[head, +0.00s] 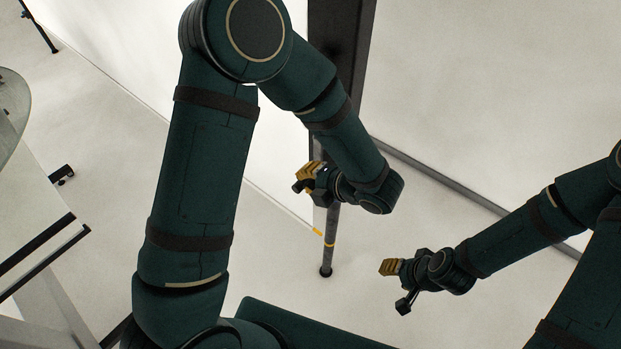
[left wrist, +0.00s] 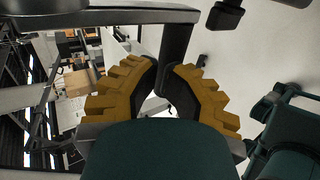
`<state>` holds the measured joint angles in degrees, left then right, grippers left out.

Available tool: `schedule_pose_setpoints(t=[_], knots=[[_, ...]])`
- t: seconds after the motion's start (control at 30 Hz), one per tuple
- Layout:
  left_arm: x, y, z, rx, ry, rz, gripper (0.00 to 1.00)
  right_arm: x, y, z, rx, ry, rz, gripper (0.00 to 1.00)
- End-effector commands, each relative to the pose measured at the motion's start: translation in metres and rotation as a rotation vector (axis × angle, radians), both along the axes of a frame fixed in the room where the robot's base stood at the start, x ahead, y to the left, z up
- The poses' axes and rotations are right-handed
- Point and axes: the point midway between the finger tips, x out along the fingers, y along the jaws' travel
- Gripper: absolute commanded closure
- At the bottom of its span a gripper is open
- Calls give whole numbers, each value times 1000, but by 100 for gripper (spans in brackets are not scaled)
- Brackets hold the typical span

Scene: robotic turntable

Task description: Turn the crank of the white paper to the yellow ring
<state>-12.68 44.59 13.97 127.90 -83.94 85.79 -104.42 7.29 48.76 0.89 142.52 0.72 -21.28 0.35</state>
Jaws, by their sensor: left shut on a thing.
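The white paper (head: 110,35) is a large pale sheet behind my left arm; I cannot clearly tell its lower edge from the pale floor. A yellow ring (head: 329,244) is around the lower part of the dark upright pole (head: 329,225). My left gripper (head: 304,180) is beside this pole, above the ring. In the left wrist view, its yellow pads (left wrist: 160,88) are shut on the black crank handle (left wrist: 177,52), which joins a grey bar (left wrist: 110,17). The crank is mostly hidden in the head view. My right gripper (head: 396,285) is apart from the pole, with its fingers spread and empty.
A wide dark post (head: 345,45) rises behind my left forearm. A grey bar (head: 470,187) crosses the floor to the right. A glass-topped table (head: 12,110) stands at the far left. Pale floor is clear between the pole and my right gripper.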

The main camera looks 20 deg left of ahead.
Motion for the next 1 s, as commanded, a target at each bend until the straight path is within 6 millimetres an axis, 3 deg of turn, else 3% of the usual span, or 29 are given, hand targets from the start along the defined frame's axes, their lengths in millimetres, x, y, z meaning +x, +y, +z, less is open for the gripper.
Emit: schedule_pose_setpoints(t=[0.17,0.37,0.43,0.73,1.0], knots=[[-2,1,4,5,-1,7,100,1,0,4,0,-2,-2,53],[-13,-13,22,4,0,6,100,5,-1,24,-1,-12,-9,53],[-19,-19,30,4,-1,7,100,5,-2,35,0,-12,-9,53],[-36,-71,62,1,-3,7,100,4,-2,35,2,-11,-8,53],[-44,-93,78,1,-2,9,100,4,-2,38,2,-11,-8,53]])
